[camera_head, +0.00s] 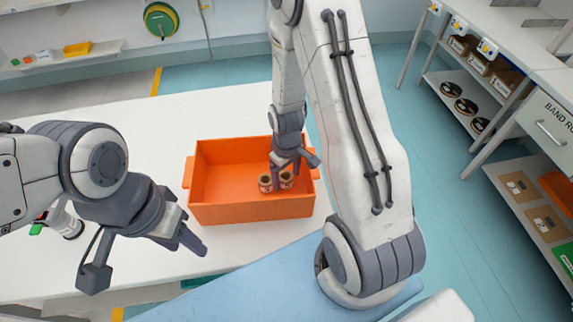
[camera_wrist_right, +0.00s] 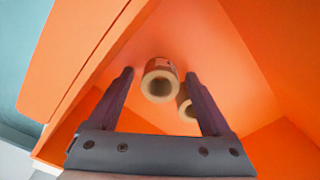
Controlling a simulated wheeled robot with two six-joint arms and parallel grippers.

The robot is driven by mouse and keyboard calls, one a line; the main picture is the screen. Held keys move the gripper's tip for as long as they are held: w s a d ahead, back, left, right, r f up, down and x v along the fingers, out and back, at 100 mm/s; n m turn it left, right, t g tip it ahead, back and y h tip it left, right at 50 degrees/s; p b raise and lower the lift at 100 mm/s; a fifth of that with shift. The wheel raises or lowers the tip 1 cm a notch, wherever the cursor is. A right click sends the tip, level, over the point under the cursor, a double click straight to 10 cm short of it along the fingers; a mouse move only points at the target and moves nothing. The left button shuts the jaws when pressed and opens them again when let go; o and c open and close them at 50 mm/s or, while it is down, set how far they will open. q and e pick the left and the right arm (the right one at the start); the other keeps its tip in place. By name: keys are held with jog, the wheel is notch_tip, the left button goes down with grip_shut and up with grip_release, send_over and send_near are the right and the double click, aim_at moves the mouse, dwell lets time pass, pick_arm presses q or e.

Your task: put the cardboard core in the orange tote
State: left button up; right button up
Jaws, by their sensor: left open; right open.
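The orange tote (camera_head: 250,212) stands on the white table. Two short tan cardboard cores, one on the left (camera_head: 265,184) and one on the right (camera_head: 286,180), are inside it near its front wall. My right gripper (camera_head: 282,170) reaches down into the tote, just above the cores. In the right wrist view its open fingers (camera_wrist_right: 158,78) have one core (camera_wrist_right: 160,82) between them, with gaps at both sides. The other core (camera_wrist_right: 185,104) is partly hidden by the right-hand finger. My left gripper (camera_head: 192,238) is open and empty over the table, left of the tote.
The white table (camera_head: 120,125) has clear room behind and left of the tote. A light blue surface (camera_head: 260,285) lies in front. Shelving with dark reels (camera_head: 466,106) and boxes (camera_head: 520,186) stands at right. A small white-and-green item (camera_head: 62,222) is partly behind my left arm.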

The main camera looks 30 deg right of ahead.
notch_tip(320, 180, up, 11)
jog(key=s+a+r+n, duration=0.1)
jog(key=s+a+r, duration=0.4)
jog(key=s+a, duration=0.3)
jog(key=s+a+r+n+y, duration=0.1)
jog(key=s+a+r+n, duration=0.1)
jog(key=s+a+r, duration=0.4)
jog(key=s+a, duration=0.3)
jog(key=shift+n, duration=0.3)
